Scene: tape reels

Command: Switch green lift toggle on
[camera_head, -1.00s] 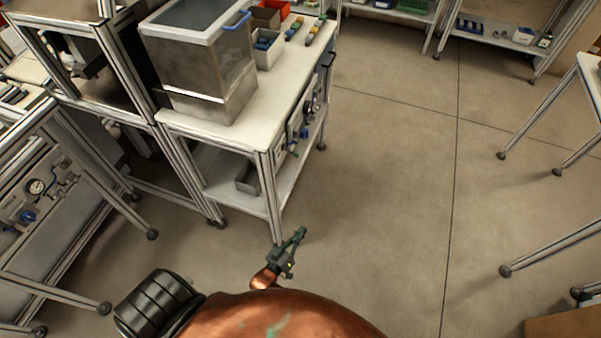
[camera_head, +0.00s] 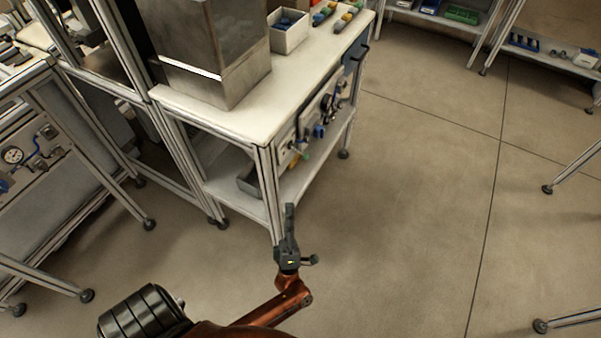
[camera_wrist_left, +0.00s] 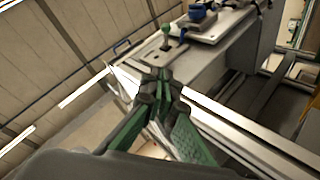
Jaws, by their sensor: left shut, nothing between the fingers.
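The green lift toggle (camera_head: 305,154) is a small green-tipped lever on the control panel at the near end of the workbench's right side. In the left wrist view the toggle (camera_wrist_left: 166,29) stands up from a grey plate, beyond my fingertips and apart from them. My left gripper (camera_head: 290,207) is shut and empty, pointing up the picture in front of the bench's near corner leg. In the left wrist view its green-padded fingers (camera_wrist_left: 160,78) meet at their tips. My right gripper is not in view.
The white workbench (camera_head: 245,122) carries a metal-sided box (camera_head: 215,60) and a white bin (camera_head: 290,38). Blue-handled fittings (camera_head: 320,130) sit on the panel beyond the toggle. A grey tray (camera_head: 248,182) lies on the lower shelf.

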